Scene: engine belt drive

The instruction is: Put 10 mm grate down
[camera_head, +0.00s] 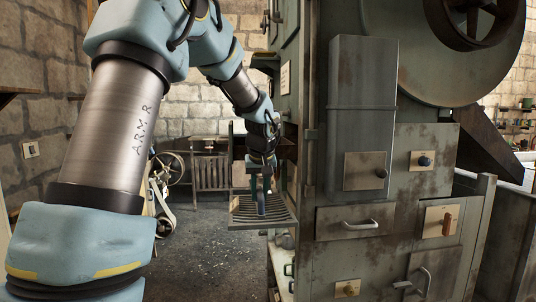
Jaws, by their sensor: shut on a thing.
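The grate (243,215), a dark slatted panel, shows just left of the big grey-green machine, near the middle of the picture. My gripper (262,186) points down over it and is shut on it near its middle. The grate looks roughly level and hangs above the floor. The fingertips are small and partly merge with the dark slats. I cannot tell whether the grate touches the machine's side.
The machine (335,130) fills the right side, with drawers, knobs and handles. A wooden rack (211,172) stands at the back, and a wheeled device (163,185) is at left. Open floor (212,262), strewn with small bits, lies below the grate.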

